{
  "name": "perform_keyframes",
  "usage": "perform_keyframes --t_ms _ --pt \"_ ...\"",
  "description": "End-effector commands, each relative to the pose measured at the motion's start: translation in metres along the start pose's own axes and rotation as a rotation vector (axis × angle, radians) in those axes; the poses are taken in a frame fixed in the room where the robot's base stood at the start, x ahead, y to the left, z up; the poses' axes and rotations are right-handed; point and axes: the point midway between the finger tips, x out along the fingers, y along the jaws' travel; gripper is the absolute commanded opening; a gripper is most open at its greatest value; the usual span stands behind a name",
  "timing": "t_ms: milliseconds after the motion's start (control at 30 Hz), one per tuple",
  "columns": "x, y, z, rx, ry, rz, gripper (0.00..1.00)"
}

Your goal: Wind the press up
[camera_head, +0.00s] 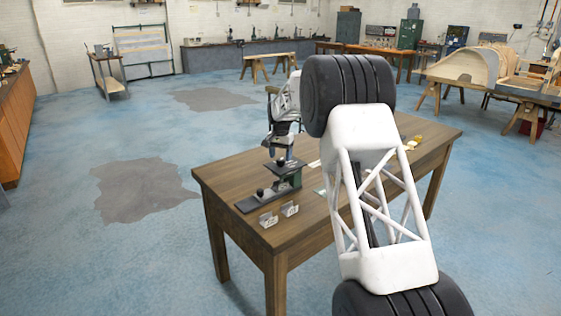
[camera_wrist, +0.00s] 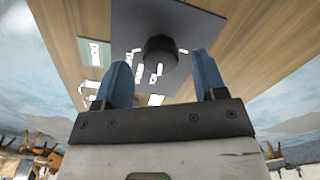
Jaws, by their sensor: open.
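I cannot tell how far the knob is from the fingertips. No finger visibly touches it.
Small yellow items (camera_head: 412,143) lie at the right, partly behind my arm. My arm hides the table's middle right. Open blue floor surrounds the table.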

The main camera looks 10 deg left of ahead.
Motion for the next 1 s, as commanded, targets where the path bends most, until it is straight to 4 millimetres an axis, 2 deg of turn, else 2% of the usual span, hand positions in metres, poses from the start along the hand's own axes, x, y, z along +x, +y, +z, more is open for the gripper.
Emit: perform_keyframes --t_ms 100,300,633,967,1000 --pt "0.013 0.0 0.0 0.0 0.0 0.0 0.65" --pt "0.025 0.0 0.0 0.0 0.0 0.0 0.65" --pt "0.027 0.0 0.0 0.0 0.001 0.0 0.65" --pt "0.027 0.0 0.0 0.0 0.0 0.0 0.16" --pt "0.027 0.0 0.0 0.0 0.0 0.0 0.15"
